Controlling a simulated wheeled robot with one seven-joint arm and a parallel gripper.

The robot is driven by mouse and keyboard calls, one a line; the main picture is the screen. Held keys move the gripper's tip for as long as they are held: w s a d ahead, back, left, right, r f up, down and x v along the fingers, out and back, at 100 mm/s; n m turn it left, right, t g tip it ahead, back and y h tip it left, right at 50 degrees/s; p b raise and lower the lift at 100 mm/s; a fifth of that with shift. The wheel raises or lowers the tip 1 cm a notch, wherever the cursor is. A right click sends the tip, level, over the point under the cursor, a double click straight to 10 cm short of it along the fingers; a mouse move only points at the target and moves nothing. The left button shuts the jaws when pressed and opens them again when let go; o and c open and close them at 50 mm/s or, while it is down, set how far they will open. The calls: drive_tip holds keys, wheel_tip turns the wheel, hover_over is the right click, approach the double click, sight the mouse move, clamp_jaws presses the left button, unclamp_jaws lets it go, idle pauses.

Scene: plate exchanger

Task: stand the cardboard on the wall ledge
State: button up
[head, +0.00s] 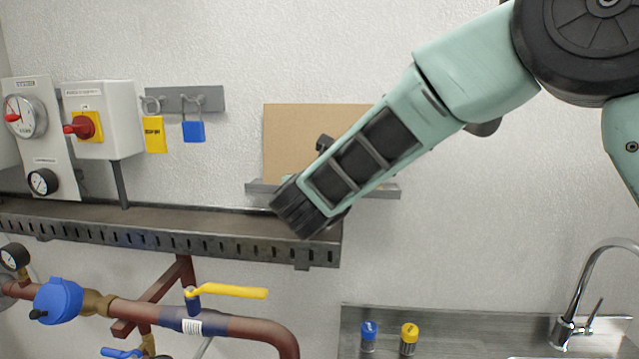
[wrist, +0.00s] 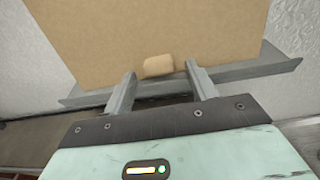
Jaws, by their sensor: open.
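The cardboard (head: 290,135) is a flat brown sheet standing upright against the wall on the grey wall ledge (head: 385,190). In the wrist view the cardboard (wrist: 150,35) rises from the ledge (wrist: 250,68), and a small tan block-like tab (wrist: 158,66) projects from its lower part. My gripper (wrist: 160,88) is open, its two fingers on either side of and just short of the tab, with a gap to each. In the head view my arm hides the right part of the cardboard and the fingers.
A dark perforated tray (head: 200,233) runs along the wall below and left of the ledge. A switch box (head: 105,120), yellow tag (head: 154,134) and blue padlock (head: 193,131) are at left. Pipes with a yellow valve handle (head: 230,291) lie below.

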drive_tip(key=b+v, duration=0.6)
drive_tip(key=v, duration=1.1)
drive_tip(key=shift+s+b, duration=0.25)
drive_tip(key=shift+b, duration=0.1)
drive_tip(key=shift+r, duration=0.1)
